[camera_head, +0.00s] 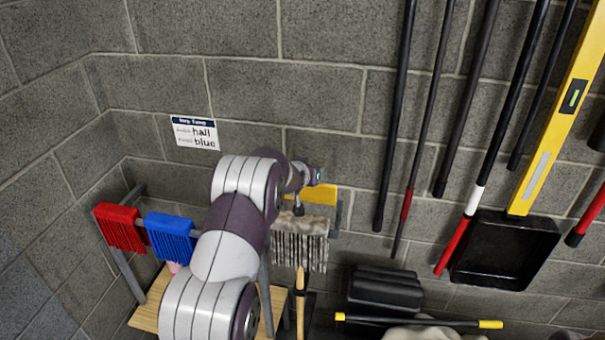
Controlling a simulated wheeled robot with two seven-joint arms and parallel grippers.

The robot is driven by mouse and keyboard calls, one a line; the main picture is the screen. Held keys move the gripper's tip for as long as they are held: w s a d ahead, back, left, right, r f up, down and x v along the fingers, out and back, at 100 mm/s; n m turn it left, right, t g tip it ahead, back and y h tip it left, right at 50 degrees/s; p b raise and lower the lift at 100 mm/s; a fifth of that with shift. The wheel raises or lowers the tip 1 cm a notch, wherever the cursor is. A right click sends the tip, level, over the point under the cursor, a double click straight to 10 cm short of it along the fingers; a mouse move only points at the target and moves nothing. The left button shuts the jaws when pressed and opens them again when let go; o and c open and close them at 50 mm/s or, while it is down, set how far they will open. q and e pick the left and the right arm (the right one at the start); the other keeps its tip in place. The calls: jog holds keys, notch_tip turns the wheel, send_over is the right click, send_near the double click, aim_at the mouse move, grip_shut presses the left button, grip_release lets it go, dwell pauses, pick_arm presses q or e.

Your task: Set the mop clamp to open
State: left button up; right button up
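A yellow clamp piece (325,194), which looks like the mop clamp, sits on the rail above a grey string mop head (300,248). Its left part is hidden behind my arm, and I cannot tell whether it is open or shut. One arm of mine, which I take as the left, rises from the lower left. Its small dark gripper (298,208) is in front of the clamp's left side, over the top of the mop head. I cannot tell whether it touches the clamp, or how its fingers stand. My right gripper is not in view.
A red brush head (120,228) and a blue one (169,238) hang on the rail to the left. A sign (195,133) is on the block wall. Long poles, a black dustpan (503,250) and a yellow level (558,110) hang right. A black case (384,290) stands below.

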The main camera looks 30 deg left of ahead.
pick_arm(q)
jog(key=shift+s+f, duration=0.15)
jog(key=shift+f, duration=0.4)
dwell(0.6)
jog(key=o, duration=1.4)
jog(key=shift+w, duration=0.45)
jog(key=b+v, duration=0.3)
jog(key=v, duration=0.9)
jog(key=shift+s+r, duration=0.2)
jog(key=shift+s, duration=0.05)
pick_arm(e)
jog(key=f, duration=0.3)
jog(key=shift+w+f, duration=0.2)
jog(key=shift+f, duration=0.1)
pick_arm(q)
jog(key=shift+c, duration=0.2)
